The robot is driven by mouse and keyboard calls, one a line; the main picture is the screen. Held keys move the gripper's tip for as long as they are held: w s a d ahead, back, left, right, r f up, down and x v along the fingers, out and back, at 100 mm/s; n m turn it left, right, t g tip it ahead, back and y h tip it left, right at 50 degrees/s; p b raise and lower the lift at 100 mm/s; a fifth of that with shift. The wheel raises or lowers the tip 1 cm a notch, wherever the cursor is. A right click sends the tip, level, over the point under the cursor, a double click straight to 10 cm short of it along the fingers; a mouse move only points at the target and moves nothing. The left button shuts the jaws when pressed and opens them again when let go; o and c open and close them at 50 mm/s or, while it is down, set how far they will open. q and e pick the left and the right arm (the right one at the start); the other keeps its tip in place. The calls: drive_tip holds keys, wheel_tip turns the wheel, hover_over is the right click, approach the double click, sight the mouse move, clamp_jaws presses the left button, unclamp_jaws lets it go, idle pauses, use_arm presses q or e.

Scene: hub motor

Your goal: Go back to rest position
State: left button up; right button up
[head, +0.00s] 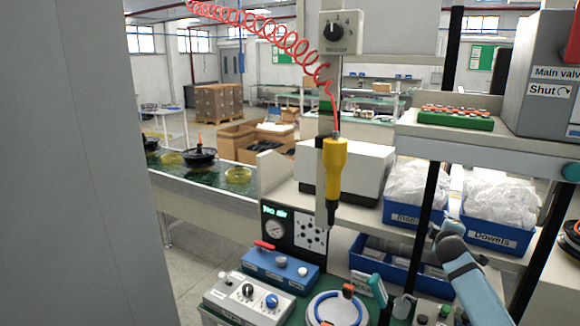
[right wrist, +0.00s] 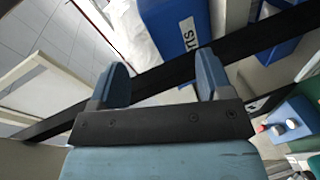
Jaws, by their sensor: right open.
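My right gripper (head: 446,232) is at the right of the head view, at the end of a light blue arm from the lower right. It is beside a black upright post, in front of the blue bins. In the right wrist view its two blue fingers (right wrist: 162,80) stand wide apart with nothing held between them. A black bar runs behind the fingers there, and a blue bin (right wrist: 175,40) shows beyond it. My left gripper is not in view.
A yellow screwdriver (head: 335,168) hangs on a red coiled hose above the bench. A dowels bin (head: 497,236) stands on the shelf. A blue box (head: 280,270), a grey control box (head: 248,298) and a round blue-rimmed fixture (head: 337,310) crowd the bench. A grey panel (head: 75,170) fills the left.

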drive_tip(key=w+a+r+m+t+y, duration=0.2)
drive_tip(key=a+m+t+y, duration=0.2)
drive_tip(key=a+m+y, duration=0.3)
drive_tip(key=s+a+f+g, duration=0.1)
drive_tip(key=s+a+f, duration=0.3)
drive_tip(key=s+f, duration=0.25)
drive_tip(key=s+a+f+g+y, duration=0.1)
drive_tip(key=s+a+f, duration=0.2)
drive_tip(key=s+f, duration=0.35)
drive_tip(key=s+a+f+g, duration=0.1)
drive_tip(key=s+a+f, duration=0.3)
drive_tip(key=f, duration=0.4)
drive_tip(key=s+a+f+g, duration=0.1)
drive_tip(key=s+a+f, duration=0.2)
drive_tip(key=s, duration=0.8)
drive_tip(key=s+a+f+g+y, duration=0.1)
drive_tip(key=s+a+f, duration=0.3)
drive_tip(key=s, duration=0.6)
drive_tip(key=s+a+f+g+y, duration=0.1)
drive_tip(key=s+a+f, duration=0.3)
drive_tip(key=s, duration=0.7)
drive_tip(key=shift+s+a+m+g, duration=0.3)
drive_tip(key=shift+a+m+g, duration=0.15)
drive_tip(key=shift+g, duration=0.15)
drive_tip(key=shift+d, duration=0.15)
